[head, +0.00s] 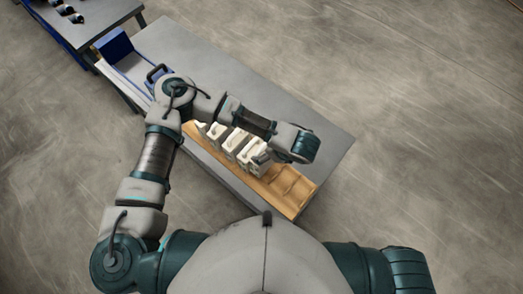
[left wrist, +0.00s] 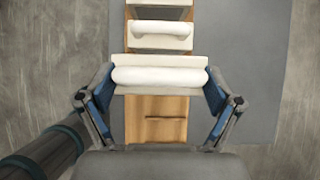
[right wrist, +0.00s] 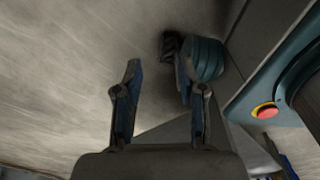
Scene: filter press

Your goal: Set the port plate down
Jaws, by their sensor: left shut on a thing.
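The port plate (left wrist: 160,76) is a pale plate with a white rounded bar across it. In the left wrist view it lies between the two fingers of my left gripper (left wrist: 160,92), which is shut on it. In the head view my left gripper (head: 262,158) is at the right end of a row of pale plates (head: 231,140) on a wooden rack (head: 288,187). Whether the held plate touches the rack is unclear. My right gripper (right wrist: 158,75) is open and empty, off the table beside my body.
The rack lies along the near edge of a grey table (head: 240,88). Its right part shows bare wood. Another plate (left wrist: 160,35) stands beyond the held one. A blue bin (head: 117,48) is at the table's far left. A second table (head: 90,20) stands behind it.

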